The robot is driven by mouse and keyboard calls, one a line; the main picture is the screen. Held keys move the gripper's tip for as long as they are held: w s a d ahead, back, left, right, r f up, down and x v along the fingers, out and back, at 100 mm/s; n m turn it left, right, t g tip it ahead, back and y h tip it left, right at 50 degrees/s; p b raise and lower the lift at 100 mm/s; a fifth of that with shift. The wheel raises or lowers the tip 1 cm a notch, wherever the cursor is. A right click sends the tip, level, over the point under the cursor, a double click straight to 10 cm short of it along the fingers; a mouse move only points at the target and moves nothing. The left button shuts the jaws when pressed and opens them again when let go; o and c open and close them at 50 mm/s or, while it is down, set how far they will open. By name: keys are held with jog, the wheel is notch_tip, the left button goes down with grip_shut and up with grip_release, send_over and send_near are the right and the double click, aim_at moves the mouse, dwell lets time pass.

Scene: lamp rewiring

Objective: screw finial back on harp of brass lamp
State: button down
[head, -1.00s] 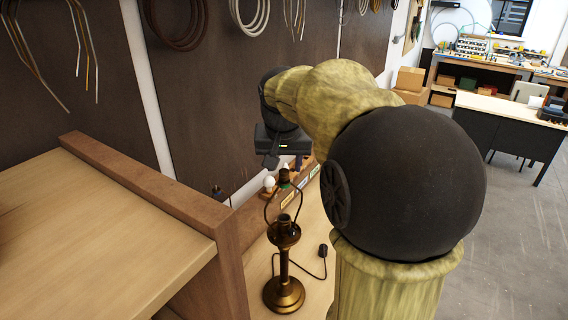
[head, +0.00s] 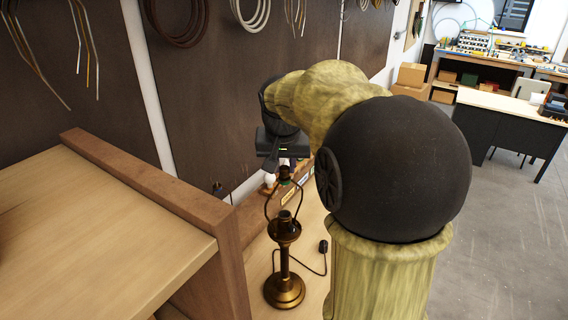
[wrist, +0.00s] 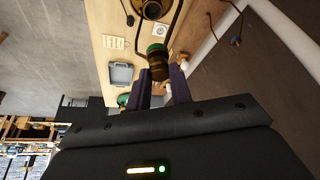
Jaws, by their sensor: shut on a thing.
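The brass lamp (head: 284,289) stands upright on the bench in the head view, its thin harp (head: 267,207) looping above the socket. The finial, a dark brass knob (wrist: 158,68), sits between my purple fingertips in the wrist view. In the head view it shows at the top of the harp (head: 285,172). My gripper (wrist: 163,82) is shut on the finial. The harp's dark wire (wrist: 176,28) runs close to it. My fingers are mostly hidden in the head view, and I cannot tell whether the finial is seated or engaged with the thread.
A wooden partition (head: 205,215) stands to the left of the lamp. The lamp's cord and black plug (head: 323,246) lie to its right. In the wrist view, a grey tray (wrist: 121,73) and a white plate (wrist: 114,42) lie on the bench. The wall is behind.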

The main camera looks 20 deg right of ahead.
jog(key=m+h, duration=0.1)
jog(key=m, duration=0.1)
jog(key=shift+m+g, duration=0.3)
jog(key=shift+m, duration=0.1)
jog(key=m, duration=0.2)
jog(key=m+g+h, duration=0.1)
jog(key=m, duration=0.2)
jog(key=shift+w+a+g, duration=0.1)
jog(key=shift+g, duration=0.2)
jog(key=m+g+p, duration=0.1)
jog(key=m, duration=0.2)
jog(key=shift+w+r+h, duration=0.1)
jog(key=shift+h, duration=0.2)
jog(key=m+g+p, duration=0.1)
jog(key=m, duration=0.2)
jog(key=shift+w+m+g, duration=0.1)
jog(key=shift+m+g, duration=0.2)
jog(key=shift+m, duration=0.1)
jog(key=shift+m+g+p, duration=0.3)
jog(key=shift+m+p, duration=0.05)
jog(key=shift+m, duration=0.35)
